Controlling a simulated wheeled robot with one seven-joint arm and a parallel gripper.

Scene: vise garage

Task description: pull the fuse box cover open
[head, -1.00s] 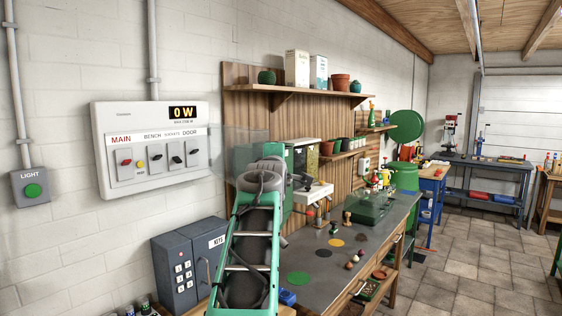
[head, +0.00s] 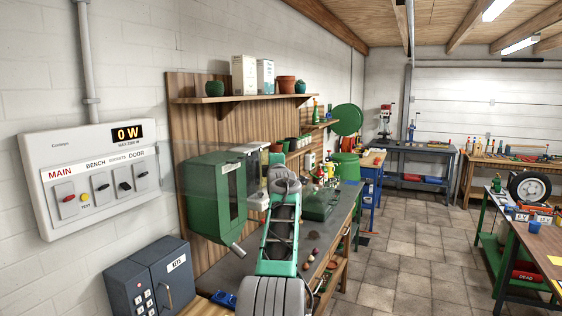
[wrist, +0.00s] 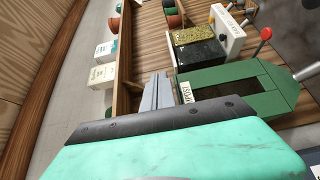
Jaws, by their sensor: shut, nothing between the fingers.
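The fuse box (head: 95,178) is a white wall panel at the left of the head view, with a "0 W" display and a row of switches under the label MAIN, BENCH, SOCKETS, DOOR. Its switches are exposed. A clear, see-through cover (head: 200,182) stands out to the right from the box's right side, in front of the green cabinet; its far edge is hard to make out. My gripper (wrist: 157,92) shows in the wrist view with its grey fingers together and nothing between them. It points toward the shelves and is apart from the fuse box. In the head view my arm hides the fingers.
A green cabinet (head: 218,200) hangs right of the fuse box, above the workbench (head: 240,264). A dark key box (head: 150,278) is below the fuse box. Shelves (head: 235,98) with pots are behind. The tiled floor (head: 415,235) at right is clear.

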